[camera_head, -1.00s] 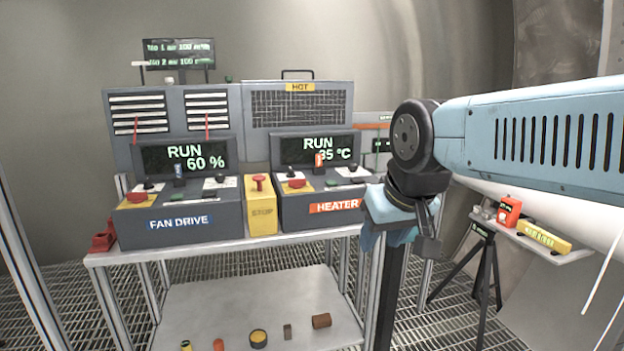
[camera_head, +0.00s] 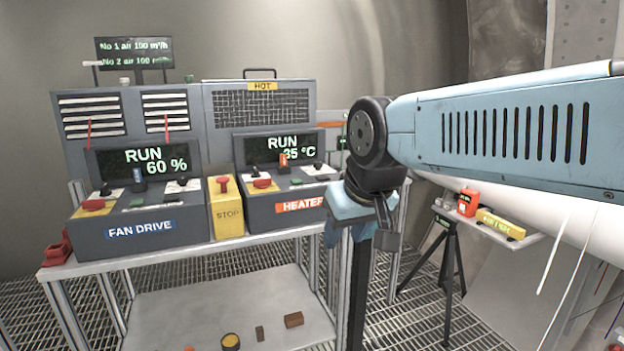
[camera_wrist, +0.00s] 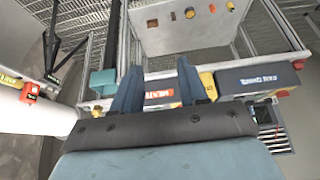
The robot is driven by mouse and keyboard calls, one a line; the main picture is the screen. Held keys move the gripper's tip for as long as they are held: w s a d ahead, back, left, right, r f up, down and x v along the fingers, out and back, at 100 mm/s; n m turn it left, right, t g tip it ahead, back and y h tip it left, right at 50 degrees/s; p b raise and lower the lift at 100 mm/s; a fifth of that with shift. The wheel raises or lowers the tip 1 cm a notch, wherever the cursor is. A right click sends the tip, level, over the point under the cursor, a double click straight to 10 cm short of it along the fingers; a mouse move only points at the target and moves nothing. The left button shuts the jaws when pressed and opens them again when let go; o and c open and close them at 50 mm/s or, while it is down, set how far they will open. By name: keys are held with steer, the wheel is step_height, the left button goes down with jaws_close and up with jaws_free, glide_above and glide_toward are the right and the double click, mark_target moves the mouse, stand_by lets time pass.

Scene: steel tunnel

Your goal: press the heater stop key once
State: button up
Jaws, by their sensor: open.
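The grey heater console (camera_head: 262,215) stands on the right of the bench, with an orange HEATER label and a screen reading RUN 35 °C. On its sloped top are a red button (camera_head: 262,183) on a yellow plate, a green key (camera_head: 295,181), an orange-topped lever and black knobs. No stop marking is readable on these keys. My gripper (camera_wrist: 158,80) is open and empty in the wrist view, its two fingers apart in front of the HEATER label (camera_wrist: 160,96). In the head view my wrist hangs right of the console, apart from its keys in the picture.
A yellow STOP box (camera_head: 228,215) with a red button stands between the heater and the fan drive console (camera_head: 140,228). A tripod table (camera_head: 490,229) stands at right. Small loose items lie on the lower shelf (camera_head: 180,300).

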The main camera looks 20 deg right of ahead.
jaws_close()
stand_by(1.5)
